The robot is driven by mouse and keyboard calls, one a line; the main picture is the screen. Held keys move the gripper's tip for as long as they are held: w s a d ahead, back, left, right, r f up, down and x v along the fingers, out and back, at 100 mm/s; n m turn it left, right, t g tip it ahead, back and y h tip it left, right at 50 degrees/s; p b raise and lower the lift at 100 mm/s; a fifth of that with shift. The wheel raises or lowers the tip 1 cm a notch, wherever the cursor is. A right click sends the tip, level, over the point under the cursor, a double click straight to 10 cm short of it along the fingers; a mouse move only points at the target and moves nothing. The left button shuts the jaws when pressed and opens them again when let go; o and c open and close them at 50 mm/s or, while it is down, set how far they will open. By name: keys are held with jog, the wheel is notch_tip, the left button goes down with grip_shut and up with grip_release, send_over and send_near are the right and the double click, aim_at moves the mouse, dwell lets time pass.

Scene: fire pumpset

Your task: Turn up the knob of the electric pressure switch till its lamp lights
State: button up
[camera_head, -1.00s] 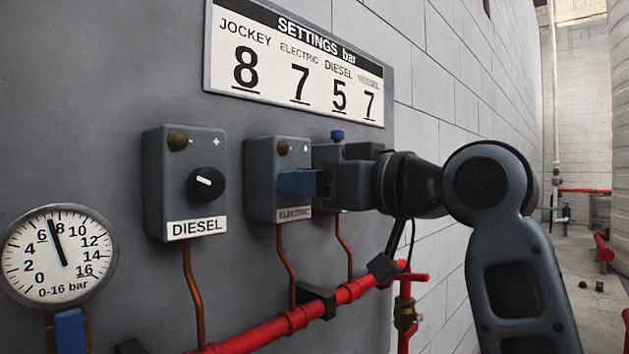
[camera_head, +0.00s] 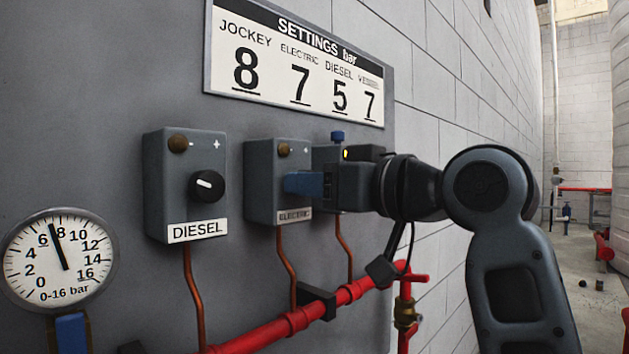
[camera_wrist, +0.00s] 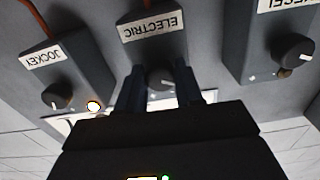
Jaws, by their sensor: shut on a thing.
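In the wrist view, which is upside down, the ELECTRIC label (camera_wrist: 152,25) is in the middle. My gripper (camera_head: 290,183) reaches in from the right with blue fingers against the box front. In the wrist view its fingers (camera_wrist: 160,84) sit on either side of the dark electric knob (camera_wrist: 161,77), shut on it. The knob's pointer is hidden, and so is the electric lamp in that view.
The jockey lamp (camera_head: 346,154) glows yellow; it also shows lit in the wrist view (camera_wrist: 93,107). The diesel box (camera_head: 185,200) has an unlit lamp. The gauge (camera_head: 60,258) reads about 7 bar. The settings sign (camera_head: 295,62) gives electric 7. A red pipe (camera_head: 270,330) runs below.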

jog(key=shift+r+m+p, duration=0.1)
jog(key=shift+m+p, duration=3.1)
jog(key=shift+p, duration=0.15)
jog(key=o, duration=1)
jog(key=shift+o, duration=0.2)
jog(key=b+v, duration=0.1)
jog(key=v, duration=0.6)
jog(key=shift+s+d, duration=0.3)
